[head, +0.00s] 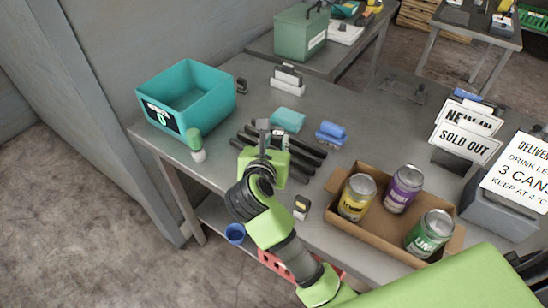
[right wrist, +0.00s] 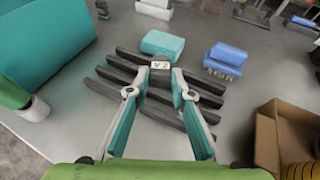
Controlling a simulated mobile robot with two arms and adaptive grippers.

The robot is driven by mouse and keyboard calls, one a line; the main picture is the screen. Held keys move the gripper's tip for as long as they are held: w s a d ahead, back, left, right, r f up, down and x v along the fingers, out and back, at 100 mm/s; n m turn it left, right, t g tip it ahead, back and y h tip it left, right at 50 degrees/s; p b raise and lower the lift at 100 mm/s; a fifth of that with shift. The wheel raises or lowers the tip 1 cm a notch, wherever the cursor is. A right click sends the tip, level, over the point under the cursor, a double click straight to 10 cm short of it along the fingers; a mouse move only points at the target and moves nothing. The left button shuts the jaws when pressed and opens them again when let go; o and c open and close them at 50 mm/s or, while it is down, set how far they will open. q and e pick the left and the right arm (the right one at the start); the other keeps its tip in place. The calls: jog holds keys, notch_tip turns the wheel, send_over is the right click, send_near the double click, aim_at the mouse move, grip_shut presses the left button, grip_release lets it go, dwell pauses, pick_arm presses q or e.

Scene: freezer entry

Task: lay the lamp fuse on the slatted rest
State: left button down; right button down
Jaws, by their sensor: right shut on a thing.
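My right gripper (head: 268,137) is shut on a small dark block with a white marked label, which I take as the lamp fuse (right wrist: 160,67). In the right wrist view the fuse sits between the fingertips (right wrist: 155,88). The slatted rest (head: 307,158), several parallel dark bars, lies on the grey table under and around the gripper. It also shows in the right wrist view (right wrist: 112,77). The fuse is over the bars; I cannot tell whether it touches them. My arm hides part of the rest. My left gripper is not in view.
A teal bin (head: 203,92) and a green-topped bottle (head: 195,144) stand left. A teal block (head: 288,119) and blue object (head: 331,133) lie just behind the rest. A cardboard box (head: 331,218) of cans stands right.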

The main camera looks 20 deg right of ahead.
jog(key=shift+w+f, duration=0.3)
jog(key=shift+f, duration=0.05)
jog(key=f+b, duration=0.3)
jog(key=shift+w+f, duration=0.1)
jog(key=shift+w, duration=0.2)
jog(key=shift+f, duration=0.2)
jog(key=shift+f+b, duration=0.1)
jog(key=shift+b, duration=0.2)
jog(key=shift+f, duration=0.15)
jog(key=c, duration=1.8)
grip_release()
